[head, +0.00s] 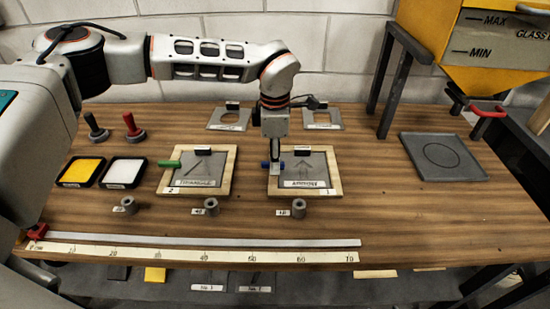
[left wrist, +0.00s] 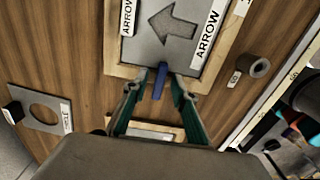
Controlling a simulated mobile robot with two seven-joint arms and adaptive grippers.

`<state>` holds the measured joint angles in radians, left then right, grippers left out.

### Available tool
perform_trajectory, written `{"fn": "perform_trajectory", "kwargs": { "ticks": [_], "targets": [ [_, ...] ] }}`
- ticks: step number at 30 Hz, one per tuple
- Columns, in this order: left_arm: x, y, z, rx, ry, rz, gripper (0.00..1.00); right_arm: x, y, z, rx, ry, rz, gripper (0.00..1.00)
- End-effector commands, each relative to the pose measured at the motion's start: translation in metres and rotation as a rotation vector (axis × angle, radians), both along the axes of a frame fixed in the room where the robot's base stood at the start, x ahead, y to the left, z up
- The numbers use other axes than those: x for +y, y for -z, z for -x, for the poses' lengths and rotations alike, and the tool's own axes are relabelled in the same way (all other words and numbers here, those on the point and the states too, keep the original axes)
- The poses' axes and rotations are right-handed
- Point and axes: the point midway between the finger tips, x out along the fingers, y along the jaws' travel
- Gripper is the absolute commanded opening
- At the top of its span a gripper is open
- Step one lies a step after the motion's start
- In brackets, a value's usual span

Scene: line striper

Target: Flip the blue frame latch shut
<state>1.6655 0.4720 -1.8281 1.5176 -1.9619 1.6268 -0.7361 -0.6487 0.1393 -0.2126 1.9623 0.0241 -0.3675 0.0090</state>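The blue latch (head: 265,165) sits at the left edge of the right-hand wooden frame (head: 336,172), which holds a grey arrow stencil plate (head: 316,166). My left gripper (head: 275,160) points down over that edge and partly hides the latch. In the left wrist view the blue latch (left wrist: 159,80) stands between the two fingertips of my left gripper (left wrist: 156,87), with a gap visible on each side. The gripper is open and holds nothing. The latch's tip reaches the frame's wooden edge in that view. My right gripper is not in view.
A second wooden frame (head: 229,178) with a green latch (head: 169,163) lies to the left. Yellow (head: 82,171) and white (head: 124,172) trays lie further left. Small grey cylinders (head: 298,208) stand in front. A yellow hopper (head: 425,25) stands at the back right.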

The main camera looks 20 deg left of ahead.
Motion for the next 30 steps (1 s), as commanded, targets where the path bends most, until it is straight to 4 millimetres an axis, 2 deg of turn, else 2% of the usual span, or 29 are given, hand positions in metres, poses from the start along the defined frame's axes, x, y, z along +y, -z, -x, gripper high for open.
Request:
{"fn": "perform_trajectory", "kwargs": {
  "ticks": [8, 11, 21, 27, 30],
  "targets": [
    [0.000, -0.007, -0.001, -0.002, 0.000, 0.000, 0.27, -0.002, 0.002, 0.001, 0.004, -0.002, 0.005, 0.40],
    [0.000, -0.019, -0.001, -0.003, 0.000, 0.000, 0.27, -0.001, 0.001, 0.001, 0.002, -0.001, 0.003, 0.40],
    [0.000, -0.087, -0.001, -0.003, -0.001, 0.000, 0.27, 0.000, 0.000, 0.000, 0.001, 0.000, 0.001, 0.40],
    [0.000, -0.113, 0.000, -0.002, 0.000, -0.001, 0.27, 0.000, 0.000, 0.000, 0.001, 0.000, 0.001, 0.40],
    [0.000, -0.118, 0.000, 0.000, 0.000, 0.000, 0.27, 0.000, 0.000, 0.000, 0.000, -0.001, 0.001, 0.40]
  ]
}}
